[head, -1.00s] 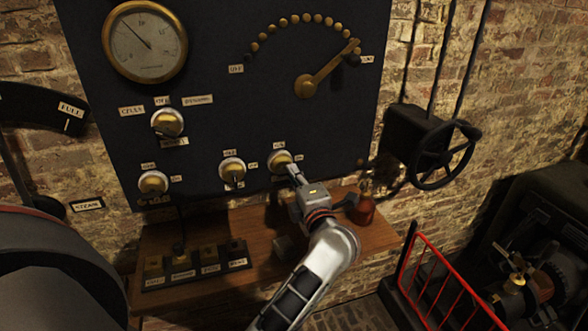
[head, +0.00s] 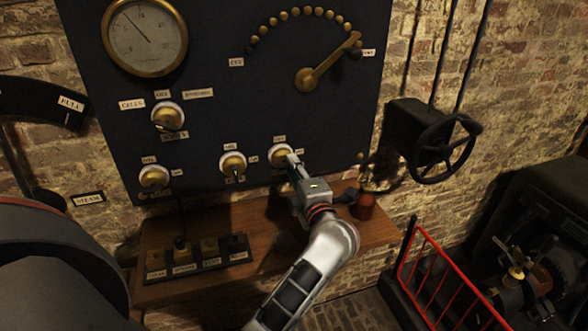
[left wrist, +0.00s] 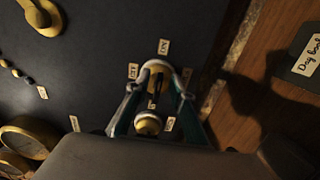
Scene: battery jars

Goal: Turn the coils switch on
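A round brass switch with a white rim (head: 281,156) sits at the right end of the lower row on the dark panel. My left gripper (head: 293,160) is at its right side. In the left wrist view, the two teal fingers of my left gripper (left wrist: 158,92) stand apart, one on each side of this switch (left wrist: 156,76). Its OFF label (left wrist: 132,70) and ON label (left wrist: 163,46) show there; I cannot read a name on it. The exact setting of its dark handle is unclear. My right gripper is not in view.
Two similar switches (head: 233,164) (head: 153,178) are to the left, another (head: 166,116) above. A wooden shelf (head: 265,250) with a red-brown bottle (head: 365,205) lies below. A handwheel (head: 446,148) and red railing (head: 450,285) are at right.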

